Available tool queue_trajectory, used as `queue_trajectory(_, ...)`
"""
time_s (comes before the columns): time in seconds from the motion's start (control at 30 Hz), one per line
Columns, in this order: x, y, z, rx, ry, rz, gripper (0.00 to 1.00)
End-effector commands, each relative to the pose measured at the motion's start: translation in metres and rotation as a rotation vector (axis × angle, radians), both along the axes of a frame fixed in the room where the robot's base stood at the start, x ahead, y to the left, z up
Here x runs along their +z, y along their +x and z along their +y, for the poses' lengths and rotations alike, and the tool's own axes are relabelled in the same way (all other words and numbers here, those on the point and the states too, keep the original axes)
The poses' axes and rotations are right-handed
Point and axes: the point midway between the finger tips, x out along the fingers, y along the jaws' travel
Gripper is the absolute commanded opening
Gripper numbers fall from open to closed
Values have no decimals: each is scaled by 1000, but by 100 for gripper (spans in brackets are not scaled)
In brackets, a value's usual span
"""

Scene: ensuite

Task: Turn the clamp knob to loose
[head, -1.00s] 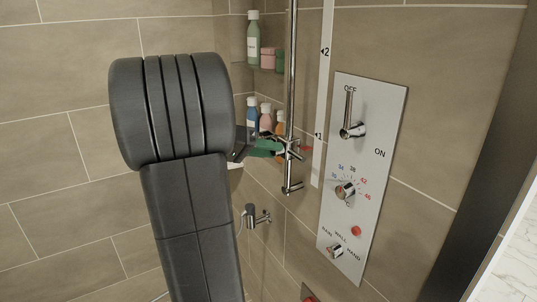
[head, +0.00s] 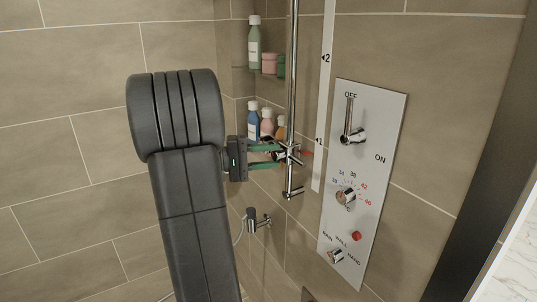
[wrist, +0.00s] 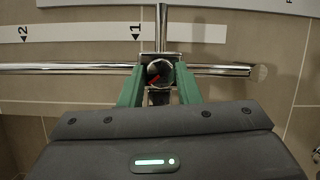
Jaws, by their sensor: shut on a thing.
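The clamp knob (wrist: 160,73) is a chrome knob with a red mark, on the slider of the vertical chrome rail (head: 292,80). My gripper (wrist: 158,86) has its two green fingers on either side of the knob and is shut on it. In the head view my gripper (head: 279,157) reaches the knob from the left, with one finger above the other. The fingers and rail hide part of the knob there. A small red pointer (head: 307,153) sits right of the rail, a little below the 1 on the white scale strip (head: 323,110).
A white control panel (head: 388,130) with a lever, dials and a red button is on the wall to the right. Bottles (head: 254,42) stand on corner shelves behind the rail. A hand-shower holder (head: 257,219) with a hose is lower down. Free room lies left of my arm.

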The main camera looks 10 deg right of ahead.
Motion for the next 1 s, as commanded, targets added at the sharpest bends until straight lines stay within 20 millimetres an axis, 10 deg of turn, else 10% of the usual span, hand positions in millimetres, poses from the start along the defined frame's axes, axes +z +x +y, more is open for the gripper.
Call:
queue_trajectory(0.77,-1,0,0,0,-37,104,7)
queue_trajectory(0.8,-1,0,0,1,-37,104,32)
queue_trajectory(0.9,-1,0,0,0,-37,103,51)
queue_trajectory(1.0,-1,0,0,0,-37,103,51)
